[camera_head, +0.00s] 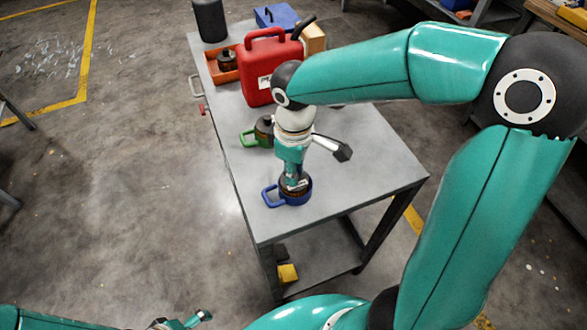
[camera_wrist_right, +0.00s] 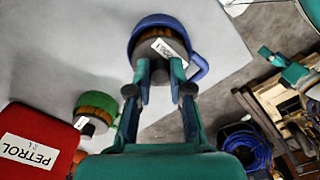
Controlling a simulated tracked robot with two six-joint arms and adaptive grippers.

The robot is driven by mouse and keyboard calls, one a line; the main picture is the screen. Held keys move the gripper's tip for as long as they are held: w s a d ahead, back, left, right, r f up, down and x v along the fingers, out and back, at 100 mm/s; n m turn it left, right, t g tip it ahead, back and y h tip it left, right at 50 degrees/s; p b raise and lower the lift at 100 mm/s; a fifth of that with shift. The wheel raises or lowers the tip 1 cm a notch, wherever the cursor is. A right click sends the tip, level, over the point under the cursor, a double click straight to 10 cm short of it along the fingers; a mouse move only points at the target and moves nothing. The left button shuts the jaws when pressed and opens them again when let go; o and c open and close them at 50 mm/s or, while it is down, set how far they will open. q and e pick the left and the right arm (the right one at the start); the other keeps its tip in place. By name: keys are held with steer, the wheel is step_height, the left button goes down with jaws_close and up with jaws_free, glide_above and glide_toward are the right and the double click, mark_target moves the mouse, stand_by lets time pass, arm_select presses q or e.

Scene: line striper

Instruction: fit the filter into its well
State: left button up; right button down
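A dark filter (camera_wrist_right: 158,52) with brown pleats and a white label sits at a blue ring-shaped well with a side handle (camera_head: 271,196) near the table's front corner. The blue well shows in the right wrist view (camera_wrist_right: 199,67). My right gripper (camera_head: 295,183) points down over it, its fingers (camera_wrist_right: 160,73) partly closed around the filter's top. The fingers hide part of the top, and I cannot tell how deep the filter sits. My left gripper (camera_head: 186,321) is low at the bottom edge, away from the table, fingers apart and empty.
A green well (camera_head: 249,138) with a similar filter stands behind the blue one. Farther back are a red petrol can (camera_head: 259,62), an orange tray (camera_head: 215,70), a blue box (camera_head: 276,16) and a black cylinder (camera_head: 210,20). The table's right front is clear.

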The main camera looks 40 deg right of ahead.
steer(key=shift+r+p, duration=0.65)
steer(key=shift+r, duration=0.2)
steer(key=shift+r+p, duration=1.8)
steer(key=shift+r, duration=0.4)
